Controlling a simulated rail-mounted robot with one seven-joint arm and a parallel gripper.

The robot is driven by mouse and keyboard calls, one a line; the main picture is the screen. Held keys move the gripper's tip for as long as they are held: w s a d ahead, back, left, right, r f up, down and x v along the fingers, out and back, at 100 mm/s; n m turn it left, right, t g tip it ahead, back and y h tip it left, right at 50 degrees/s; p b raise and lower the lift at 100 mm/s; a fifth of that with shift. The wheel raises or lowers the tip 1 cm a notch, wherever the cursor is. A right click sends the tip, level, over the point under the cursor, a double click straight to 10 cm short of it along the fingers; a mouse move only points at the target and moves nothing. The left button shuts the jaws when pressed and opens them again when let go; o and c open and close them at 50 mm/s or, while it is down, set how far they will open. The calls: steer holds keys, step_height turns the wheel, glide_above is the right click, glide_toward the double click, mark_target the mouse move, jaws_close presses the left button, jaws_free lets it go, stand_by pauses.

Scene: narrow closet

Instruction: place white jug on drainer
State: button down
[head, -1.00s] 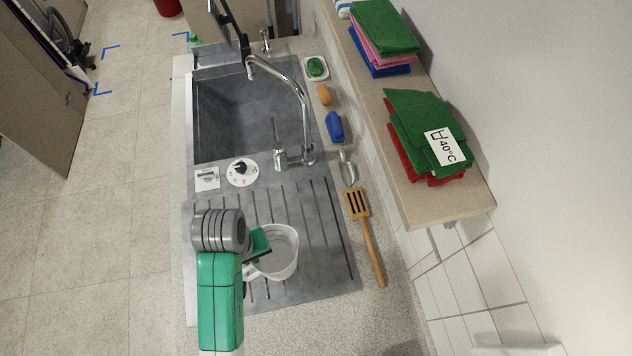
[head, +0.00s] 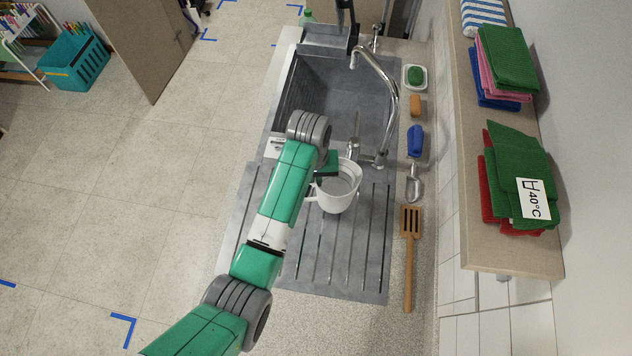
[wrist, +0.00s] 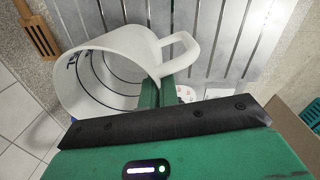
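The white jug (head: 338,195) is over the upper part of the grooved drainer (head: 300,262), near the tap base. I cannot tell whether its bottom touches the drainer. In the wrist view the jug (wrist: 125,46) shows its open mouth and its handle, with the drainer's grooves (wrist: 230,30) behind. My gripper (head: 330,167) is at the jug's handle side. The exact contact is partly hidden.
The sink basin (head: 325,95) and curved tap (head: 394,105) stand just beyond the jug. A wooden spatula (head: 409,262), a small trowel (head: 413,182) and a blue brush (head: 415,141) lie along the right. A shelf with folded cloths (head: 520,180) overhangs the right. The drainer's near part is clear.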

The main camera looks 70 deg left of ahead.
steer(key=shift+f, duration=1.8)
steer(key=c, duration=1.7)
jaws_free()
steer(key=r, duration=1.2)
steer(key=shift+s+r, duration=0.1)
steer(key=shift+s, duration=0.25)
